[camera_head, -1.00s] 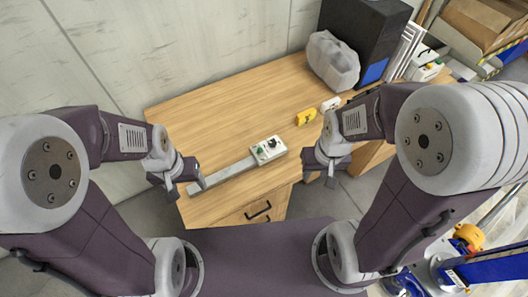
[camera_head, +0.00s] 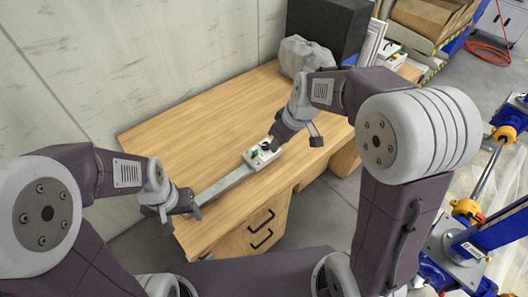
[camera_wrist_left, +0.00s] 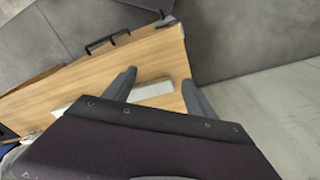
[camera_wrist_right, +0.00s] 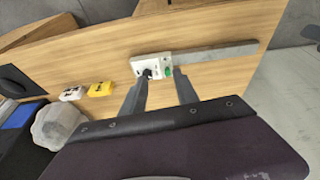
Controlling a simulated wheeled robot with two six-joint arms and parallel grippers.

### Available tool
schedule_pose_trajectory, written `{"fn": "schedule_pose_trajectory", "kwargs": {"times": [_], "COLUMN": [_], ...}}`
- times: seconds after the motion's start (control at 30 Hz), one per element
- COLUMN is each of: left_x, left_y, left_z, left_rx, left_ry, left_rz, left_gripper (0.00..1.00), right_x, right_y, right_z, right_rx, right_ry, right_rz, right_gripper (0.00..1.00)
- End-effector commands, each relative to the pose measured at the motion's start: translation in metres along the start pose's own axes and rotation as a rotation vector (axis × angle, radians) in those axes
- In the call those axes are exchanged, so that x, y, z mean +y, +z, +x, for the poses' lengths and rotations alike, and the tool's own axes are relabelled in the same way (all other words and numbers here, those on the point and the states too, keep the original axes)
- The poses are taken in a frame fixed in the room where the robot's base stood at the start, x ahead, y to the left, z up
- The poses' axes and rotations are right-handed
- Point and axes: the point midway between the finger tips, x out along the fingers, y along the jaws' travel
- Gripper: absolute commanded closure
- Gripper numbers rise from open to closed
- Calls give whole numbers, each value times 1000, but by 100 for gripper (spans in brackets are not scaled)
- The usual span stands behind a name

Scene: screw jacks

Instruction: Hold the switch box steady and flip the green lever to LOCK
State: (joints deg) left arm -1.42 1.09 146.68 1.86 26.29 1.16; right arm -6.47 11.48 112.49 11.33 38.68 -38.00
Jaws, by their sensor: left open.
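The white switch box (camera_head: 268,158) sits on the wooden table, partly covered by my right gripper in the head view. In the right wrist view, the box (camera_wrist_right: 139,62) shows a black knob (camera_wrist_right: 147,74) and the green lever (camera_wrist_right: 168,70). A grey bar (camera_head: 225,184) runs from the box towards my left gripper. My right gripper (camera_wrist_right: 161,78) is open, its fingers apart near the box's knob and lever; contact cannot be told. My left gripper (camera_head: 182,218) is open at the bar's far end. The bar (camera_wrist_left: 152,90) shows between its fingers in the left wrist view.
A yellow block (camera_wrist_right: 100,89) and a white block (camera_wrist_right: 72,93) lie on the table beside the box. A crumpled grey bag (camera_head: 305,56) and a dark case (camera_head: 330,25) stand at the back. The table's left part (camera_head: 180,130) is clear.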

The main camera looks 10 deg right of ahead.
Motion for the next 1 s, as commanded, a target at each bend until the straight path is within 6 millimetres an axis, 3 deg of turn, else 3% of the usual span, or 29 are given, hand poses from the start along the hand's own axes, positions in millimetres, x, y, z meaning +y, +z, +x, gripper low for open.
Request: {"fn": "schedule_pose_trajectory", "kwargs": {"times": [0.03, 0.2, 0.47, 0.6, 0.77, 1.0], "left_x": [0, -1, -2, -2, 4, 42], "left_y": [3, 8, 8, 19, -45, -149], "left_z": [28, 72, 78, 75, 42, 17], "left_rx": [0, 0, 0, -54, -34, -37], "left_ry": [0, 0, 0, 2, 6, 12], "left_rz": [0, 0, 1, 108, 341, 684], "left_gripper": [35, 35, 35, 35, 35, 35], "right_x": [-1, -6, -9, -9, -9, -9], "right_y": [-5, -32, -45, -45, -45, -44], "right_z": [26, 65, 72, 71, 71, 71], "right_rx": [19, 71, 90, 89, 89, 89], "right_ry": [-3, -13, -18, -18, -18, -18], "right_rz": [-33, -132, -166, -164, -163, -163], "right_gripper": [64, 64, 64, 64, 64, 64]}}
